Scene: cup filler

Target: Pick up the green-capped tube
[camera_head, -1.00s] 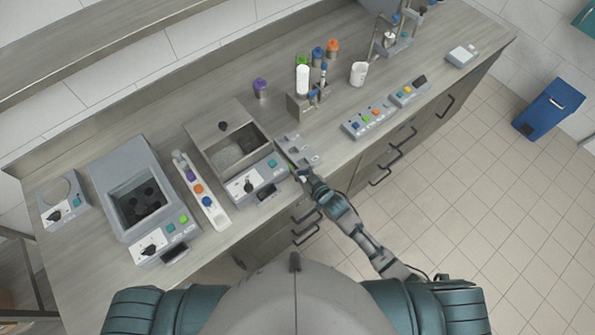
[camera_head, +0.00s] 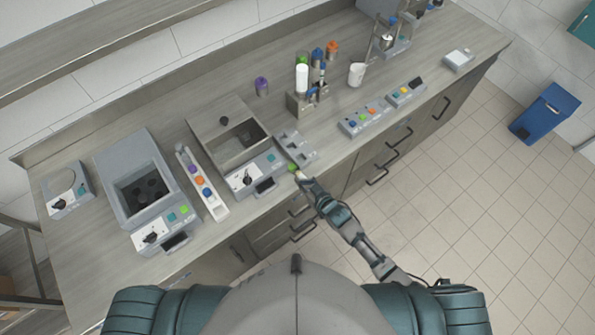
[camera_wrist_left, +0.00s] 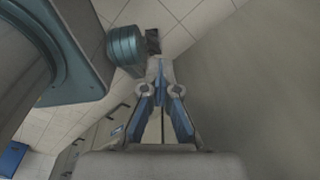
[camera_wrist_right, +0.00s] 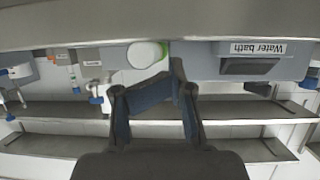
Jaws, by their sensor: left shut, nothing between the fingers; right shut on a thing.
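My right gripper (camera_head: 300,178) is at the counter's front edge, below the grey tube rack (camera_head: 298,147). It is shut on a small pale tube with a green cap (camera_head: 292,168); the cap points up and left in the head view. In the right wrist view the white tube and its green rim (camera_wrist_right: 147,55) show just beyond the fingers (camera_wrist_right: 172,78); the gripped part is mostly hidden. My left gripper (camera_wrist_left: 161,70) shows only in its own wrist view, with its fingers together and nothing between them.
The water bath (camera_head: 243,165) stands left of the rack. A tray with coloured caps (camera_head: 202,187) and a dark-welled heater (camera_head: 147,192) stand further left. A button panel (camera_head: 362,120) is to the right. Bottles, including a green-capped one (camera_head: 302,72), stand behind.

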